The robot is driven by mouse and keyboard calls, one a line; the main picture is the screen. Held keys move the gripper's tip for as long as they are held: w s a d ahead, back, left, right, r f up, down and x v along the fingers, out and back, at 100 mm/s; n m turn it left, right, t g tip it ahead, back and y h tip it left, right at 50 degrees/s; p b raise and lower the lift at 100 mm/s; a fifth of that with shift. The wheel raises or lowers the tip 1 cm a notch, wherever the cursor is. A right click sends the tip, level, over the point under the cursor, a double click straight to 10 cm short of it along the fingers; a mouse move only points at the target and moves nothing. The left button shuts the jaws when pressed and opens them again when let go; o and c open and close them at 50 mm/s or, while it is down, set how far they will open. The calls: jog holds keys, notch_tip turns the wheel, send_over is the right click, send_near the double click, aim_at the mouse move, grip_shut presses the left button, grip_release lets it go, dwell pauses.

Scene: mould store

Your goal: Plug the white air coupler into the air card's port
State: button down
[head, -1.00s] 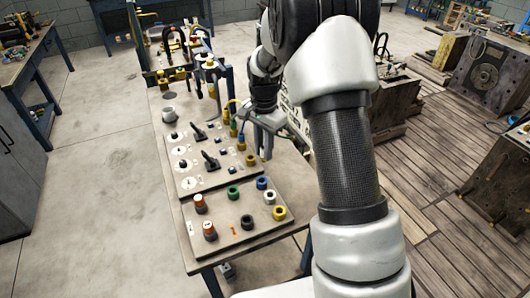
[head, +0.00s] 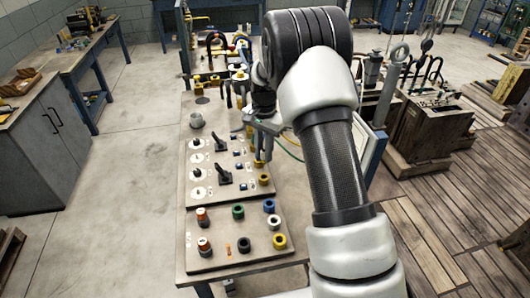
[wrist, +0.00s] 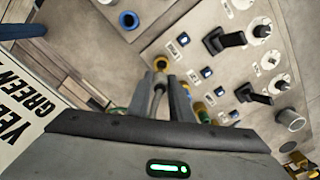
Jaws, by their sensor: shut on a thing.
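My gripper (head: 260,157) hangs over the right edge of the grey panel with dials and black levers (head: 208,172). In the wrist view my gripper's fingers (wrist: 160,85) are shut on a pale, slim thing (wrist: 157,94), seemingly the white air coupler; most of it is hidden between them. A yellow, brass-like port (head: 264,180) stands on the panel just below the fingertips. It also shows beyond the fingertips in the wrist view (wrist: 160,63). I cannot tell whether the held thing touches it, nor read which card is the air card.
A front board (head: 222,245) carries orange knobs and green, blue, white and yellow rings. A blue ring (wrist: 128,20) shows in the wrist view. Hoses and yellow fittings (head: 215,77) stand at the bench's back. A grey cup (head: 196,120) sits at its left.

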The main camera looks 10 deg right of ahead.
jog(key=shift+w+f, duration=0.15)
jog(key=shift+w, duration=0.05)
jog(key=shift+f+b, duration=1.75)
jog(key=shift+f, duration=1.05)
jog(key=shift+f+b, duration=0.9)
jog(key=shift+f, duration=0.35)
dwell(0.7)
jog(key=c, duration=1.5)
grip_release()
jog(key=shift+o, duration=0.3)
jog(key=o, duration=0.3)
jog(key=shift+o, duration=0.2)
jog(key=shift+r, duration=0.1)
jog(key=shift+a+r+p, duration=0.1)
jog(key=shift+r+p, duration=2.1)
jog(key=shift+r, duration=1.5)
